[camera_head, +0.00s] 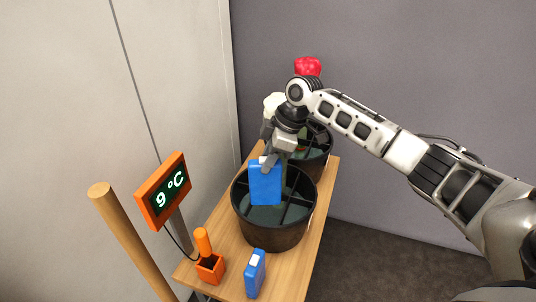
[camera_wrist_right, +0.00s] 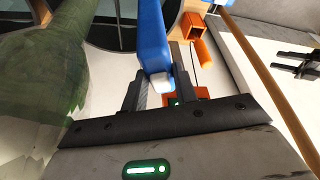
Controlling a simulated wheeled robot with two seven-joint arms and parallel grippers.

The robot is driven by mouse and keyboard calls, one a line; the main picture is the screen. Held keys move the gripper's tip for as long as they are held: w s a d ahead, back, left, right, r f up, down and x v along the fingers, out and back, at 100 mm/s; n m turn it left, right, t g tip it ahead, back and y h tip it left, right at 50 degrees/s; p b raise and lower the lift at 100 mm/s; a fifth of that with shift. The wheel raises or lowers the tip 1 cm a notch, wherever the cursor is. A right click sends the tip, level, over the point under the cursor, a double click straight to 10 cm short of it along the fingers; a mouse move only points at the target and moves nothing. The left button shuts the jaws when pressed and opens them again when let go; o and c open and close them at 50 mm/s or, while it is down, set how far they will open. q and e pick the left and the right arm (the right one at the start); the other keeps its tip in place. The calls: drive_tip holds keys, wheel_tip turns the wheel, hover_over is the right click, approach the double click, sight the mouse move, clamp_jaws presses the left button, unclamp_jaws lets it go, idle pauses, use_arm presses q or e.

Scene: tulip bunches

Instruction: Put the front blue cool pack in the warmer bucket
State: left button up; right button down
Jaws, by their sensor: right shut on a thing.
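My right gripper (camera_head: 268,160) is shut on a blue cool pack (camera_head: 265,187) by its pale top end. The pack hangs upright over the near dark bucket (camera_head: 270,240), in front of its dividers; I cannot tell whether its lower end is inside the rim. In the right wrist view the held pack (camera_wrist_right: 155,40) shows between the fingers (camera_wrist_right: 158,92). A second blue cool pack (camera_head: 255,275) with a white top stands on the table in front of the near bucket. A far dark bucket (camera_head: 318,166) is partly hidden behind my right arm.
An orange display (camera_head: 163,190) on a post reads 9 °C. An orange-handled probe stands in an orange holder (camera_head: 210,270) at the table's front left. A wooden pole (camera_head: 130,240) stands at left.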

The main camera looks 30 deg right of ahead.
sight(268, 184)
drive_tip(key=shift+w+f+b, duration=0.1)
drive_tip(key=shift+f+b, duration=1.85)
drive_tip(key=shift+f, duration=2.5)
drive_tip(key=c, duration=1)
unclamp_jaws()
drive_tip(key=shift+f, duration=0.1)
drive_tip(key=v, duration=1.6)
